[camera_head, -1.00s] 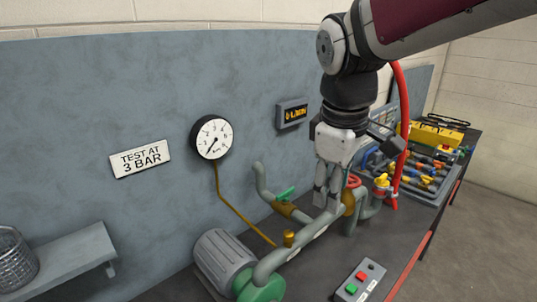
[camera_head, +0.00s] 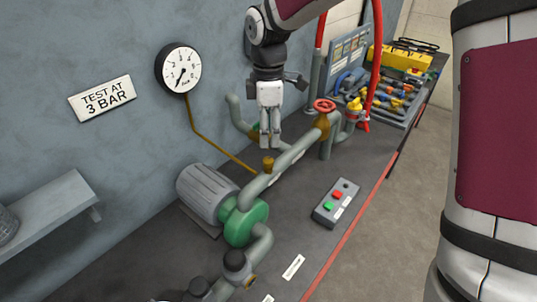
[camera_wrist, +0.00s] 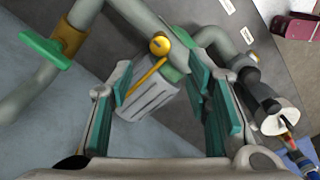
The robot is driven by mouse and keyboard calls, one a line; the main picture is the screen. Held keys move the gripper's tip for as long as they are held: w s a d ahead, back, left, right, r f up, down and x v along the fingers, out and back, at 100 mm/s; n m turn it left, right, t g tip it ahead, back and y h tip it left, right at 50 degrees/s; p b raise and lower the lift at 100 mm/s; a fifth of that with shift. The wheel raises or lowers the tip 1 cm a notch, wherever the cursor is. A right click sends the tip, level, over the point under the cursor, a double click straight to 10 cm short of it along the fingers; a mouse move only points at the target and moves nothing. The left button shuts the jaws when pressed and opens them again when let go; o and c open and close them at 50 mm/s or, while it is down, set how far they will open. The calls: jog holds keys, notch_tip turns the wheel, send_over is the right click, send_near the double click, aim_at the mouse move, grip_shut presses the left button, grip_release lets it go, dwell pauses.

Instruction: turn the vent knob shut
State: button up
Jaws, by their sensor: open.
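A small brass knob (camera_head: 268,163) stands upright on the grey pipe, near the end of the gauge's brass line. It also shows in the wrist view (camera_wrist: 160,45), beyond the fingertips. No readable label shows which knob is the vent.
A red handwheel (camera_head: 325,105) tops the pipe to the right of my gripper, with a red hose (camera_head: 374,70) beyond. A grey motor (camera_head: 207,193) and green pump (camera_head: 247,222) stand nearer. A button box (camera_head: 337,203) lies on the bench. Dark knobs (camera_head: 235,262) are at the front.

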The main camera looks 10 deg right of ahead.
aim_at(268, 159)
notch_tip(268, 159, down, 9)
jog(key=shift+r+p, duration=0.15)
jog(key=shift+p, duration=0.45)
jog(key=shift+c, duration=0.6)
grip_shut()
